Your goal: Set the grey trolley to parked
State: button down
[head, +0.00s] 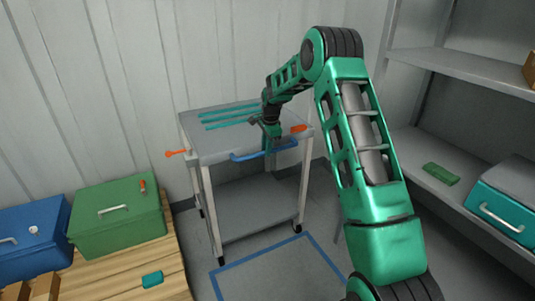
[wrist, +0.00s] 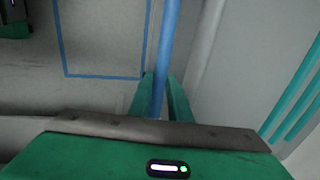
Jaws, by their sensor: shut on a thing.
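The grey trolley (head: 205,148) stands against the back wall in the head view, upright on its wheels, with a lower shelf (head: 255,207). A blue push handle (head: 250,155) runs along its front edge. My gripper (head: 272,143) is at the right part of this handle. In the wrist view the blue bar (wrist: 166,60) passes between the green fingers of my gripper (wrist: 160,95), which are shut on it. A blue outlined rectangle (head: 262,256) is marked on the floor in front of the trolley; the trolley stands behind it. Part of the outline also shows in the wrist view (wrist: 105,76).
Teal strips (head: 228,115) lie on the trolley's top. Orange parts stick out at its left (head: 177,153) and right front (head: 299,128). A wooden pallet (head: 125,262) with a green box (head: 118,212) and a blue box (head: 35,230) is at left. Grey shelving (head: 465,70) stands at right.

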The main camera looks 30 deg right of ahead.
jog(key=shift+w, duration=0.7)
jog(key=c, duration=1.6)
grip_release()
jog(key=shift+c, duration=0.2)
notch_tip(320, 180, up, 10)
jog(key=s, duration=0.2)
jog(key=shift+r, duration=0.25)
